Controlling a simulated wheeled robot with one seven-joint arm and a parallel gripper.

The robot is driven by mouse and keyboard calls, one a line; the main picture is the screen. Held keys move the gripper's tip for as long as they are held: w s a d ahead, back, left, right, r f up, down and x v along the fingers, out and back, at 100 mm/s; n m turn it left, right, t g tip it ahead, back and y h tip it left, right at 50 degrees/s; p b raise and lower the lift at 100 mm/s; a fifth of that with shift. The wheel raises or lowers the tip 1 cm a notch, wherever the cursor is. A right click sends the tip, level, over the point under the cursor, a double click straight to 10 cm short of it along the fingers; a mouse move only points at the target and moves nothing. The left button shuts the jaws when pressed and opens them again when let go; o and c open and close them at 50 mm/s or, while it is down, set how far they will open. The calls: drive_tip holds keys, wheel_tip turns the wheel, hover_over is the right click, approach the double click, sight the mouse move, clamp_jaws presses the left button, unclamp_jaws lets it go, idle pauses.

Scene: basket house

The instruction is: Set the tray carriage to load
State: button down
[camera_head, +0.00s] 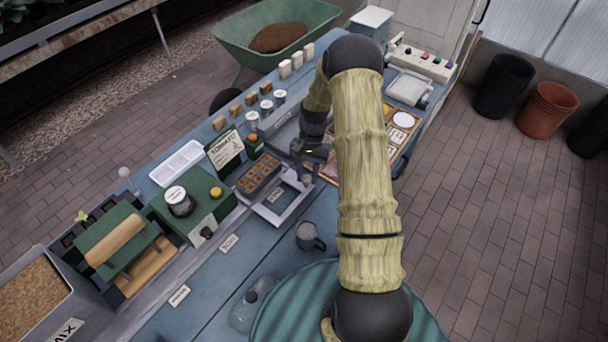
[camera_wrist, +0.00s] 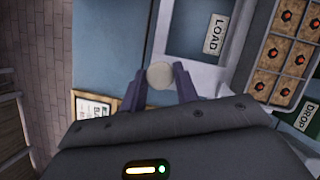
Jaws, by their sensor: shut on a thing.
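The tray carriage (camera_head: 292,212) is a pale frame on the blue bench. A LOAD label (camera_head: 274,195) lies inside the frame; it also shows in the wrist view (camera_wrist: 214,33). A brown seed tray (camera_head: 259,174) with several cells sits left of the LOAD label; the wrist view shows its cells with red seeds (camera_wrist: 285,55). A DROP label (camera_wrist: 303,116) is beside the tray. My gripper (camera_wrist: 159,84) is shut on a round pale knob (camera_wrist: 159,74) at the frame's edge.
A green machine (camera_head: 187,205) with a yellow button stands left of the carriage. A dark mug (camera_head: 308,237) and a clear bottle (camera_head: 246,308) stand in front. Framed boards (camera_head: 398,137) lie right of my gripper.

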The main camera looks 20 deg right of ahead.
drive_tip(key=shift+w+d, duration=0.25)
drive_tip(key=shift+d, duration=0.05)
drive_tip(key=c, duration=1.1)
unclamp_jaws()
drive_tip(key=shift+s+a, duration=0.1)
drive_tip(key=shift+a, duration=0.05)
drive_tip(key=shift+r, duration=0.1)
drive_tip(key=shift+r, duration=0.25)
drive_tip(key=b+v, duration=0.2)
drive_tip(key=v, duration=1.4)
drive_tip(key=shift+r, duration=0.4)
